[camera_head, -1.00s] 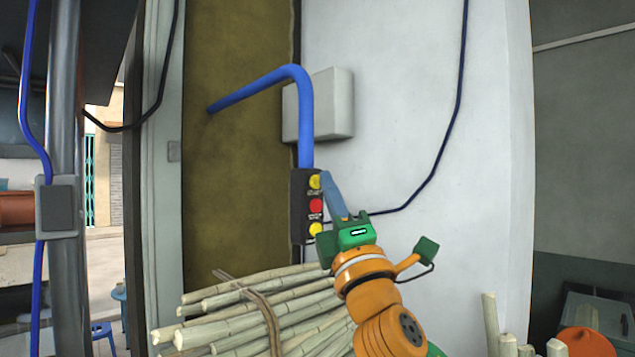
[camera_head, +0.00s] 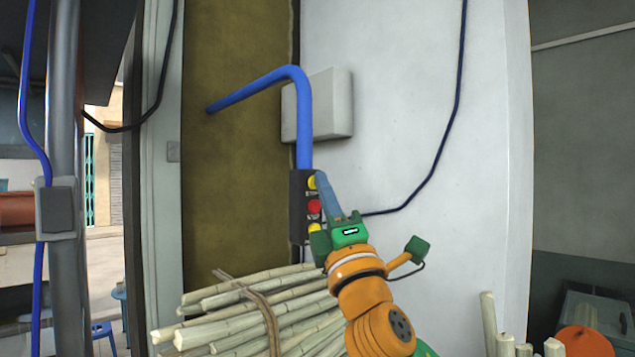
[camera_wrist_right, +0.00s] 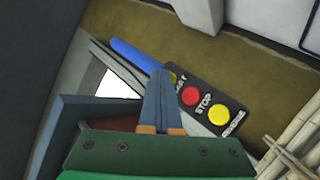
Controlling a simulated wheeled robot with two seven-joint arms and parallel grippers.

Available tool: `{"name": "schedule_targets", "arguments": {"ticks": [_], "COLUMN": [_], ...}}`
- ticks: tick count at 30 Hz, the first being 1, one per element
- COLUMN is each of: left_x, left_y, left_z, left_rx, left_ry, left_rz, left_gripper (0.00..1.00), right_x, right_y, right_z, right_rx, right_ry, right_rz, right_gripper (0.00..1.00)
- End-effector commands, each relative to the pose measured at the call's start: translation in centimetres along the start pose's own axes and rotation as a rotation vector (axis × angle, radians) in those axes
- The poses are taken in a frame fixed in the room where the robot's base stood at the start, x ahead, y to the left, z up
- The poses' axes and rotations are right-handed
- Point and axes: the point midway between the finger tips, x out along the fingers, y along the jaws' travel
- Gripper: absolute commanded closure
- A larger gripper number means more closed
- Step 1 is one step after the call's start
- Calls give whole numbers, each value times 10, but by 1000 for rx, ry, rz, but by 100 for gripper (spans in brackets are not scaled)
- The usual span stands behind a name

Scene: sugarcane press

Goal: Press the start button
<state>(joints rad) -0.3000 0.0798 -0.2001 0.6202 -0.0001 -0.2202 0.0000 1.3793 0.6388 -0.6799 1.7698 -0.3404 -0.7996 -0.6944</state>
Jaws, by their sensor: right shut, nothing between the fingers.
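A dark control box (camera_head: 298,215) hangs on the end of a blue pipe, with a yellow button at the top, a red one in the middle and a yellow one at the bottom. The top yellow button (camera_head: 312,183) is the start button; its partly covered label ends in "RT" in the right wrist view. My right gripper (camera_head: 320,175) is shut and empty, its fingertips at the right edge of that button. In the right wrist view the fingertips (camera_wrist_right: 161,73) partly hide the start button (camera_wrist_right: 173,78). I cannot tell whether they touch. My left gripper is out of view.
The red stop button (camera_head: 314,206) and the lower yellow button (camera_head: 314,228) sit just below. A tied bundle of sugarcane (camera_head: 250,310) lies beneath the box. A grey wall box (camera_head: 330,105) and a dark cable (camera_head: 437,165) are on the white wall.

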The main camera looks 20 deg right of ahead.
Motion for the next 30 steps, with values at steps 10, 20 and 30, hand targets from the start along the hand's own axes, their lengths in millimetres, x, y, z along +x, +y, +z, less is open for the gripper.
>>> {"name": "schedule_targets", "arguments": {"ticks": [10, 20, 30], "left_x": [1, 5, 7], "left_y": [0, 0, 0], "left_z": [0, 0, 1], "left_rx": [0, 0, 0], "left_ry": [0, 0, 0], "left_rz": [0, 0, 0], "left_gripper": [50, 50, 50], "right_x": [-1, -13, -18], "right_y": [0, 7, 11], "right_z": [0, 8, 12], "right_rx": [1, -1, 1], "right_ry": [1, 0, -1], "right_rz": [0, 0, 1], "right_gripper": [100, 100, 100]}}
